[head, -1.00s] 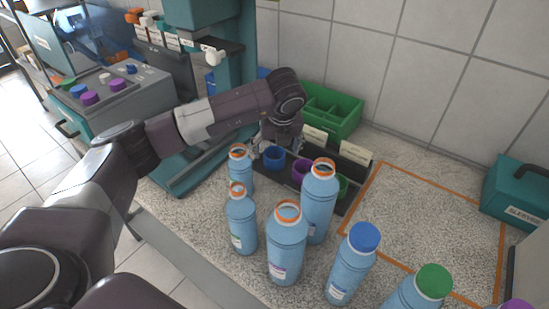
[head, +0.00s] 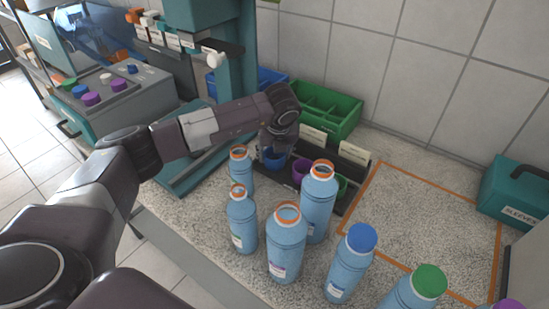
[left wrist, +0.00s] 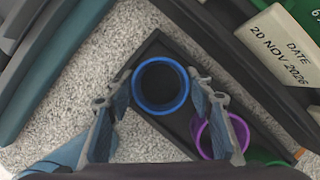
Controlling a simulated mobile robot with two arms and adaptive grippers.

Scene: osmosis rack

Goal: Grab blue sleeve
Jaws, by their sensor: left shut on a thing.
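The blue sleeve (head: 275,161) is a short open ring standing in the dark rack (head: 331,203), at the left end of a row. In the left wrist view the blue sleeve (left wrist: 161,108) shows from above as a round rim. My left gripper (head: 270,154) is lowered around it, with one finger on each side, shut on it. The fingers also show in the left wrist view (left wrist: 160,90). The purple sleeve (head: 302,170) is just right of it, close to one finger. A green sleeve (head: 342,185) is farther right, partly hidden by a bottle. My right gripper is not in view.
Several blue bottles (head: 287,248) stand in front of the rack. A green divided bin (head: 327,109) and label cards (head: 354,153) stand behind it. A teal machine (head: 235,70) is at the left. The orange-outlined area (head: 430,230) at right is largely clear.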

